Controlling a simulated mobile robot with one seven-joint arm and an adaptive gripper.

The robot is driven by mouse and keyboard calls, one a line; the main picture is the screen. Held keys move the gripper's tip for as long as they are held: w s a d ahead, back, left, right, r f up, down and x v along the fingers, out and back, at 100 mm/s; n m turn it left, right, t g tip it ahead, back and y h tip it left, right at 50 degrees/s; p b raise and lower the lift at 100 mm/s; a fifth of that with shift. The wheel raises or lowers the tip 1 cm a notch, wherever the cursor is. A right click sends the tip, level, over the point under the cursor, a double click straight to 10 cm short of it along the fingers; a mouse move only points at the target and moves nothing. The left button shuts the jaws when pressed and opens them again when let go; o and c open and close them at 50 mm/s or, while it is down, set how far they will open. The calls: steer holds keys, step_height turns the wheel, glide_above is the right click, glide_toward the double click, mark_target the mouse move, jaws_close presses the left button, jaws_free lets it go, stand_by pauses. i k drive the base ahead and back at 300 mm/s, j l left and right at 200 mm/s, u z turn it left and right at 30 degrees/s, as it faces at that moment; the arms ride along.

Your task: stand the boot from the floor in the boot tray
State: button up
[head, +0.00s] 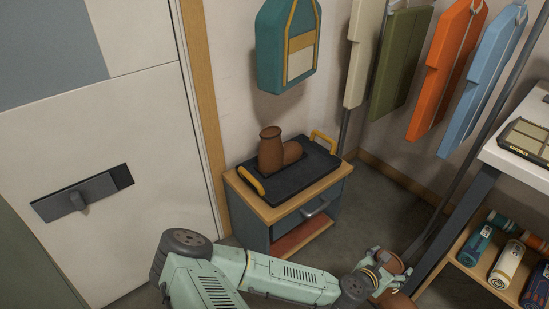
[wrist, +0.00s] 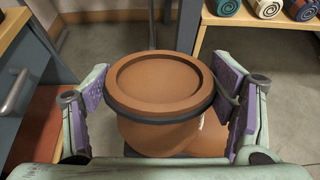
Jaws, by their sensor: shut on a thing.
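A brown boot (wrist: 155,85) with a dark band around its top is between the purple pads of my gripper (wrist: 165,98) in the wrist view. My gripper is shut on its shaft, and the boot looks upright. Its foot shows partly below at the right. In the head view my gripper (head: 384,273) hides much of this boot (head: 397,264), low over the floor right of the cabinet; I cannot tell whether it touches the floor. The black boot tray (head: 278,187) with yellow handles lies on the cabinet. Another brown boot (head: 270,150) stands in it.
The small cabinet (head: 325,188) has a wooden top, a drawer handle and an open lower shelf. A table with a shelf of rolled items (head: 506,264) stands at the right. Several coloured hanging things (head: 445,70) line the wall. A door (head: 120,130) is at the left.

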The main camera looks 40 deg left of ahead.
mark_target(303, 173)
steer(key=i+u, duration=0.15)
steer(key=u, duration=0.2)
steer(key=i+l+u, duration=0.1)
steer(key=u, duration=0.25)
steer(key=i+l, duration=0.45)
steer(key=l, duration=0.1)
